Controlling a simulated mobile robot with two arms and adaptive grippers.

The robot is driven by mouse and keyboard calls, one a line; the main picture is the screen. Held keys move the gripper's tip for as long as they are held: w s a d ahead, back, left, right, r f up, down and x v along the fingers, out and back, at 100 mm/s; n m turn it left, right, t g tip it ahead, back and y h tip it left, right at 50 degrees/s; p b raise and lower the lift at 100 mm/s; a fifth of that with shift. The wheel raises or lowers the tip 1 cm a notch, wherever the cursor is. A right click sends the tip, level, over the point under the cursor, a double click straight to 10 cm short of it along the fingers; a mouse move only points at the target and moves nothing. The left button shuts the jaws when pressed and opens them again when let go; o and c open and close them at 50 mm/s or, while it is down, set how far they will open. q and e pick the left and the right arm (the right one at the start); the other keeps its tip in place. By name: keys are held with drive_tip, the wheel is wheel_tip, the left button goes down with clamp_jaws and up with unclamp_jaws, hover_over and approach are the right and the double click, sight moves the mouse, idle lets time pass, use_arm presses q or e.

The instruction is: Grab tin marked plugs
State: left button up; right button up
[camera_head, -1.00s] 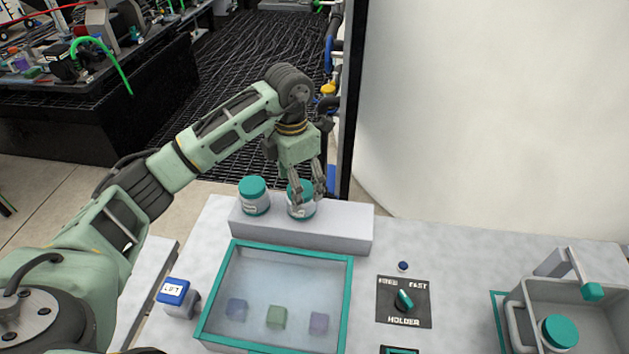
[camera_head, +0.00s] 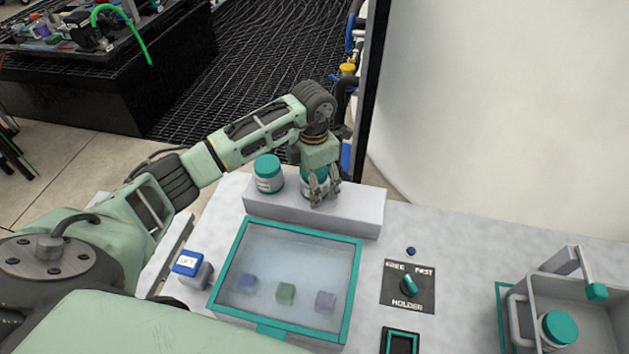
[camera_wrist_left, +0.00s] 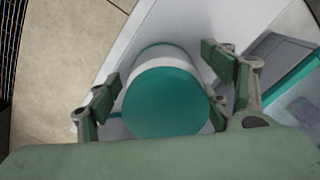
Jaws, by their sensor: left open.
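Two white tins with teal lids stand on the raised grey shelf (camera_head: 355,212) at the back of the table. The left tin (camera_head: 268,175) stands free; its label is too small to read. The right tin (camera_head: 310,184) is partly hidden by my left gripper (camera_head: 322,198). In the left wrist view that tin's teal lid (camera_wrist_left: 165,102) lies between the two spread fingers of my left gripper (camera_wrist_left: 168,100). The gripper is open around the tin, with a gap seen at the left finger. No marking on this tin can be read. My right gripper is not in view.
A teal-framed clear-topped box (camera_head: 246,250) with small coloured blocks is in front of the shelf. A blue-topped block (camera_head: 189,264) stands left of it. A FREE/FAST holder switch (camera_head: 408,286) is to the right. A grey tote (camera_head: 598,322) with a teal-lidded tin (camera_head: 558,328) is at far right.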

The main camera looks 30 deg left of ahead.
use_arm(q)
drive_tip(key=c, duration=1.2)
drive_tip(key=shift+w, duration=0.1)
drive_tip(key=shift+c, duration=0.2)
